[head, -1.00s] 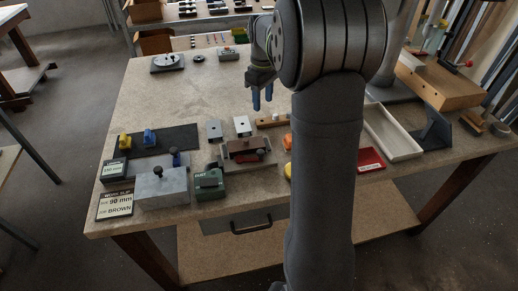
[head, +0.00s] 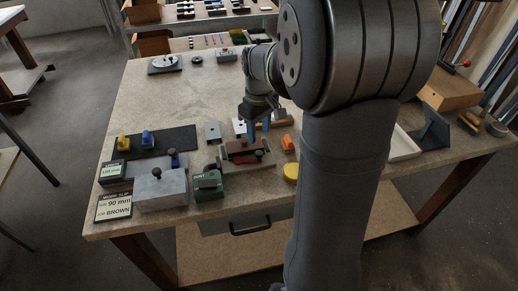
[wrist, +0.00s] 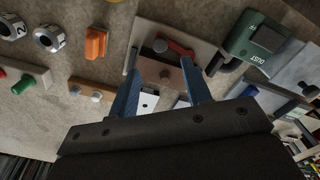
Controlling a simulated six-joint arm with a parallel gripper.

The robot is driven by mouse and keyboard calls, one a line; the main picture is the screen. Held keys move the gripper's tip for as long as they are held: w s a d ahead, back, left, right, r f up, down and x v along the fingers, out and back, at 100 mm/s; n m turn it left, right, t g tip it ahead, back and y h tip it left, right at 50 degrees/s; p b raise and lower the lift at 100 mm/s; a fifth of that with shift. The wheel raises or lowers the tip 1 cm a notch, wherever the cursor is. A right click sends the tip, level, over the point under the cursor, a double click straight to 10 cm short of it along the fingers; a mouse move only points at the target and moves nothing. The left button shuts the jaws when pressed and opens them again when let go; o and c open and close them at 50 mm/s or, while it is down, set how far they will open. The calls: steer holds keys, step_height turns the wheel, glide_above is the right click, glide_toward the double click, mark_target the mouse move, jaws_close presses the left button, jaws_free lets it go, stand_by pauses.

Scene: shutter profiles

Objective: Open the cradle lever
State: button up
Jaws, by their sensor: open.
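The cradle (head: 232,151) is a pale plate with a brown block (head: 238,147) on it, near the front of the bench. A red lever (head: 251,158) with a dark round knob (head: 259,154) lies at its front side. In the wrist view the red lever (wrist: 181,47) shows beyond the brown block (wrist: 180,79). My gripper (head: 259,129) is open, its blue fingers pointing down just behind the cradle. In the wrist view my gripper (wrist: 162,68) has its fingertips either side of the brown block in the picture. Nothing is held. Whether they touch it I cannot tell.
A green DUST box (head: 208,186) and a grey metal block (head: 161,188) stand front left of the cradle. An orange piece (head: 288,142) and a yellow disc (head: 291,172) lie to its right. Small plates (head: 213,131) stand behind it.

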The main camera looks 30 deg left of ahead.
mark_target(259, 153)
step_height(259, 153, down, 8)
steer(key=shift+f, duration=0.1)
steer(key=shift+c, duration=0.3)
jaws_close()
